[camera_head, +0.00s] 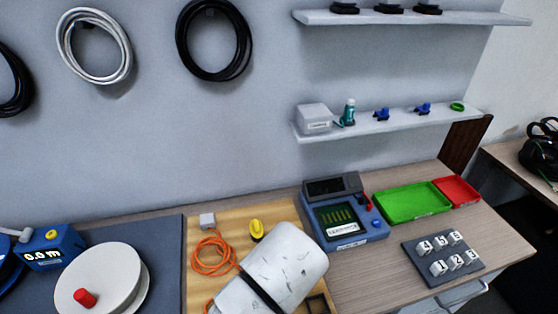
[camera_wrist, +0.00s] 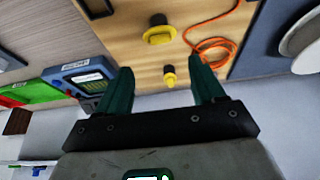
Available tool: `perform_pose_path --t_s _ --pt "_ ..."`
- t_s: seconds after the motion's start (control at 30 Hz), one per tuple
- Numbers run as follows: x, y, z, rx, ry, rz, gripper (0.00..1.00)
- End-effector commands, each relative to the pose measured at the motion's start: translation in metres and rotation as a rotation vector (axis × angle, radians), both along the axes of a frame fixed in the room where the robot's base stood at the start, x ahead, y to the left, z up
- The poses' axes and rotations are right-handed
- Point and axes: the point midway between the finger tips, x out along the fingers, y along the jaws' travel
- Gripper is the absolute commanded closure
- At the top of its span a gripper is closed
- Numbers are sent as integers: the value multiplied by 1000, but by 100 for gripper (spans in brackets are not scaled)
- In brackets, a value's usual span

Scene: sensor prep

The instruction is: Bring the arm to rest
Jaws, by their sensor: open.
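My gripper (camera_wrist: 163,82) shows in the wrist view with its two dark green fingers spread apart and nothing between them that I can see held. In the head view my white arm covers part of the board, and the gripper itself cannot be made out there.
An orange cable (camera_head: 196,258) lies on the board. A blue tester (camera_head: 344,222), a green tray (camera_head: 412,203), a red tray (camera_head: 456,190) and a dark plate of numbered blocks (camera_head: 446,280) stand right. A white reel (camera_head: 104,272) stands left. A shelf (camera_head: 393,124) hangs behind.

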Motion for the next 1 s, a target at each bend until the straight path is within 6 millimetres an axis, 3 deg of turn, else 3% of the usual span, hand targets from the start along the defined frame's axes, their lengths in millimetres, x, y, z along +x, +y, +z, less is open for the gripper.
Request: perform_pose_path --t_s 0.17,0.27,0.47,0.7,0.83,1.0 --pt "-3 -7 -8 19 17 -10 32" --pt "-12 -25 -27 54 55 -35 32" --pt "-51 -98 -88 114 148 -131 32" --pt "-136 -208 -156 67 239 -257 32" --pt "-180 -256 -173 12 274 -300 32" --pt "-211 -288 -180 -34 295 -325 32"
